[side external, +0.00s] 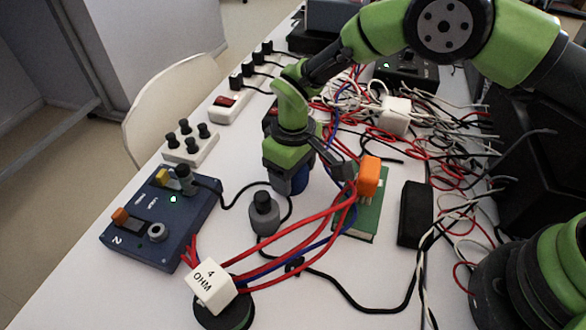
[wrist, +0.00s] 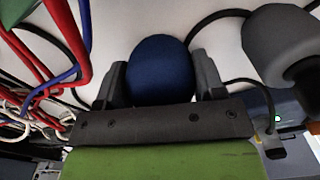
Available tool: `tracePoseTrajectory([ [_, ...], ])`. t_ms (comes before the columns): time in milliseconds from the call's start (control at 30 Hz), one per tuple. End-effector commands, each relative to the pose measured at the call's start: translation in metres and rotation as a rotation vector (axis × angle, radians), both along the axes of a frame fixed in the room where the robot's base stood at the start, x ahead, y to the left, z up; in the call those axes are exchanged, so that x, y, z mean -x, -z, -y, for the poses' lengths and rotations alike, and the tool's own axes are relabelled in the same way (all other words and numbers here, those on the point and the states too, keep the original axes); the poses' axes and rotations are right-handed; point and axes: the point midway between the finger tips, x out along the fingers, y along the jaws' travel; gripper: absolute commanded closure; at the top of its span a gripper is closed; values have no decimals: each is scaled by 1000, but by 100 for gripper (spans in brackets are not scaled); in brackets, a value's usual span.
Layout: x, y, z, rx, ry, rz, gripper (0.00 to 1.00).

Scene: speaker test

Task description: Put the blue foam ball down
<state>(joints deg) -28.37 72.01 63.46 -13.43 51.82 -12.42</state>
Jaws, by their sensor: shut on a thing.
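My gripper (wrist: 160,88) is shut on the blue foam ball (wrist: 160,66), which sits between its two dark fingers in the wrist view. In the side view my gripper (side external: 292,178) points down over the white table (side external: 330,272), and a dark blue part of the ball (side external: 296,184) shows behind the fingers. The ball is low, close to the table top. Whether it touches the table cannot be told.
A grey knobbed cylinder (side external: 264,212) stands close in front of my gripper. A blue box (side external: 160,225) lies to the left, a green board with an orange connector (side external: 369,176) to the right. Red and blue cables run to a white "4 OHM" block (side external: 210,285). Tangled wires fill the back right.

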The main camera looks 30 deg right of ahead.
Motion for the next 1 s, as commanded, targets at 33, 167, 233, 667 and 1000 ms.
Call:
tracePoseTrajectory([
  [33, 0, -1, 0, 0, 0, 1, 59],
  [167, 0, 0, 0, 0, 0, 0, 59],
  [233, 0, 2, 0, 0, 0, 0, 59],
  [667, 0, 1, 0, 0, 0, 0, 12],
  [1000, -1, -55, 0, -2, 0, 4, 12],
])
